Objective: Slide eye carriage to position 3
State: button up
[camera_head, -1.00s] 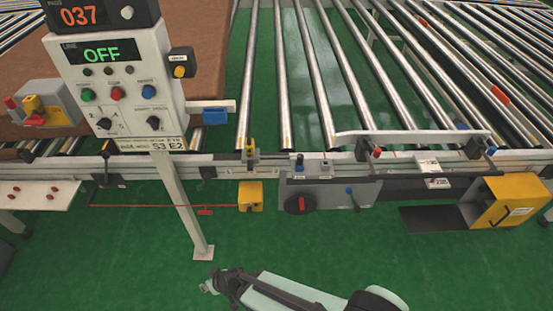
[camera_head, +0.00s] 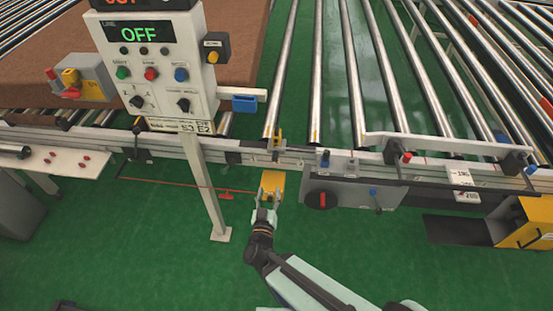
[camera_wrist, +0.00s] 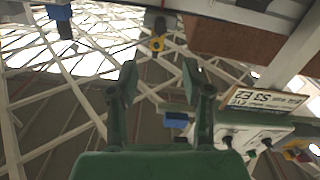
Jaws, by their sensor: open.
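What looks like the eye carriage (camera_head: 277,147), a small grey block with a yellow upright, sits on the front rail (camera_head: 240,150), right of the panel post. In the wrist view a dark part with a yellow piece (camera_wrist: 157,42), probably the same carriage, shows ahead of the fingers. My gripper (camera_head: 269,195) is open and empty, below the carriage, fingers pointing up toward the rail. It overlaps the lower part of a yellow box (camera_head: 273,179) under the rail; I cannot tell whether they touch. Both fingers show apart in the wrist view (camera_wrist: 160,82). Position marks are not legible.
The control panel (camera_head: 158,70) reads OFF and stands left on a post (camera_head: 205,185). A blue block (camera_head: 244,103) juts from its right. A grey box with a red knob (camera_head: 322,198) hangs right of my gripper.

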jog(key=b, duration=0.6)
send_near(275, 160)
jog(key=w, duration=0.3)
jog(key=w+b, duration=0.1)
jog(key=w, duration=0.3)
jog(key=w+d, duration=0.1)
jog(key=w, duration=0.3)
jog(key=shift+b, duration=0.35)
jog(key=shift+a, duration=0.1)
grip_shut()
